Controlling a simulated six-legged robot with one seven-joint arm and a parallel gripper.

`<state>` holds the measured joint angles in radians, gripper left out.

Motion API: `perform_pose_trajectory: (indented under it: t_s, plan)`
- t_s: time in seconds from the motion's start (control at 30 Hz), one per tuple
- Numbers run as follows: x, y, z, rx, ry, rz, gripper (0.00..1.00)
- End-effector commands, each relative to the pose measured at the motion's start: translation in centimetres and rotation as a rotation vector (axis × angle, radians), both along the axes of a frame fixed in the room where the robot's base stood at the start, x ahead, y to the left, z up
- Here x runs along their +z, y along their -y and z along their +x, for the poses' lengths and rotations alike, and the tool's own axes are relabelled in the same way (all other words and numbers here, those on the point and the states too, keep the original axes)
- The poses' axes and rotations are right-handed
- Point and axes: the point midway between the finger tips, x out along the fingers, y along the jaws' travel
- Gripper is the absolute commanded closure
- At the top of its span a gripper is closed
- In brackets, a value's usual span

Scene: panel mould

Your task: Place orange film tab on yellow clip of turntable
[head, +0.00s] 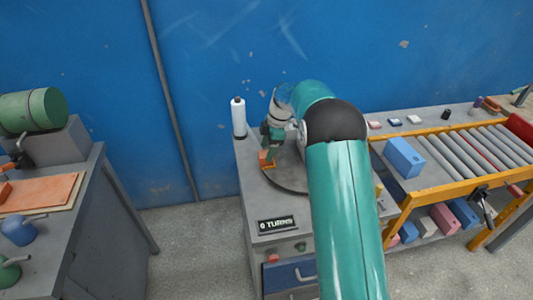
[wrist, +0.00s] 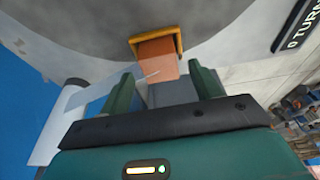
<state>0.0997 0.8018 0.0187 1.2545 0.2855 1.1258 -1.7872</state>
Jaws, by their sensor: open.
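The orange film tab (wrist: 158,65) sits at the yellow clip (wrist: 134,45) on the rim of the grey round turntable (wrist: 215,28) in the wrist view. The clip frames the tab's far end; I cannot tell how firmly it grips it. A translucent sheet (wrist: 90,98) shows left of the tab. My gripper (wrist: 162,76) is open, with one green finger on each side of the tab's near end and gaps between. In the head view my gripper (head: 270,145) is just above the orange tab (head: 265,156) at the turntable's (head: 285,182) left edge; my arm hides the turntable's right part.
A white bottle (head: 239,118) stands behind the turntable on the grey cabinet, whose display (head: 276,224) reads "0 TURNS". A roller conveyor (head: 465,152) with a blue block (head: 404,157) is at right. A grey bench (head: 75,205) stands at left, with open floor between.

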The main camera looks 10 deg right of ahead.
Motion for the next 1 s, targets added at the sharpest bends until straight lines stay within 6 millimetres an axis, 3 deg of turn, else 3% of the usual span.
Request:
perform_pose_trajectory:
  t_s: [0.2, 0.4, 0.6, 1.0]
  plan:
    - [4.9, 1.5, 0.0, -0.001, 0.004, 0.000, 0.37]
    - [8.4, 2.4, 0.1, -0.002, 0.004, 0.000, 0.37]
    - [9.8, 2.8, 0.0, 0.000, 0.001, 0.000, 0.37]
    - [9.8, 2.8, 0.0, 0.000, 0.000, 0.000, 0.37]
